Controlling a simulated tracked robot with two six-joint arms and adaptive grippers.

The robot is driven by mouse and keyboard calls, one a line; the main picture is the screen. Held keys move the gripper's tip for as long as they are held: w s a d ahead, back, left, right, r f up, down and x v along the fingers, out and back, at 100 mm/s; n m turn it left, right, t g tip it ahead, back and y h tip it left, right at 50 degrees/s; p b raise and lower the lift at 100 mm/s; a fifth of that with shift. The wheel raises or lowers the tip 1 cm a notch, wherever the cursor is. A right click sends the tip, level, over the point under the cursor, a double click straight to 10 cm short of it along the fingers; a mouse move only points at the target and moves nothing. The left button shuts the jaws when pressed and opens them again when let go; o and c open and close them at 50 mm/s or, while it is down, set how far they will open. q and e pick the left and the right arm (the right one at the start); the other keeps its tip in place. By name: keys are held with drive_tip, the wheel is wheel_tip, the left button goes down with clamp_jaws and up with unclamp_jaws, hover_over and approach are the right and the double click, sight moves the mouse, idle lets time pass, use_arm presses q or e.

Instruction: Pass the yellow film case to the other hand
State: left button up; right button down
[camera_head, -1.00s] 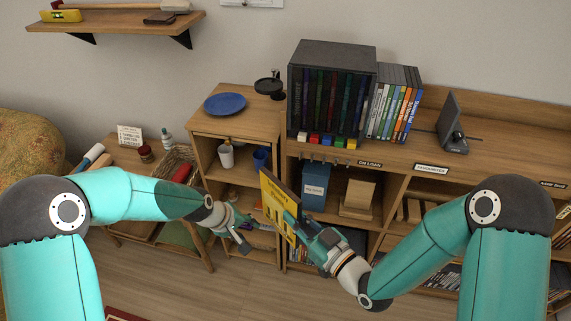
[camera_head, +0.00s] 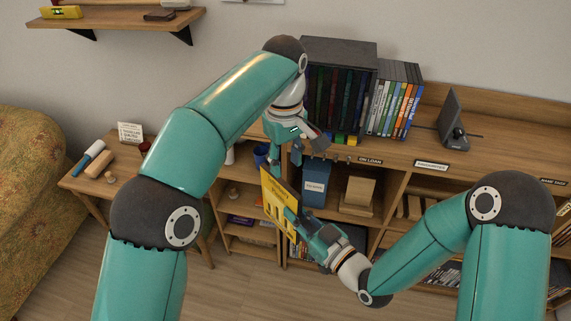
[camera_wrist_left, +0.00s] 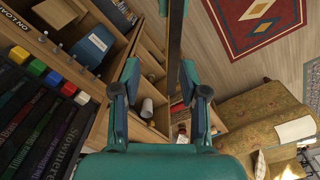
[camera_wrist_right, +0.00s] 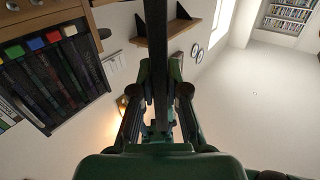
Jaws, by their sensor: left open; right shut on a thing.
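The yellow film case (camera_head: 277,204) is held up in front of the shelf unit, tilted in the head view. My right gripper (camera_head: 296,222) is shut on its lower right part. In the right wrist view the case (camera_wrist_right: 156,50) shows edge-on as a dark strip between the fingers (camera_wrist_right: 158,90). My left gripper (camera_head: 285,158) is open, just above the upper edge of the case, pointing down. In the left wrist view the case (camera_wrist_left: 175,45) shows edge-on, in the gap between the open fingers (camera_wrist_left: 160,80), nearer the right-hand one. Whether it touches that finger I cannot tell.
The shelf unit (camera_head: 400,160) stands behind, with a dark box of cases (camera_head: 340,50) on top and a blue box (camera_head: 315,184) below. A small table (camera_head: 85,180) stands left of it, and a sofa (camera_head: 35,210) at far left. The floor (camera_head: 235,285) in front is clear.

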sight(286, 197)
use_arm(q)
wheel_tip(286, 197, down, 12)
drive_tip(key=shift+s, duration=0.15)
idle(0.5)
drive_tip(key=c, duration=0.7)
clamp_jaws()
use_arm(e)
drive_tip(key=shift+s+a, duration=0.1)
drive_tip(key=shift+a, duration=0.05)
use_arm(q)
drive_tip(key=shift+d, duration=0.1)
use_arm(e)
drive_tip(key=c, duration=1.1)
unclamp_jaws()
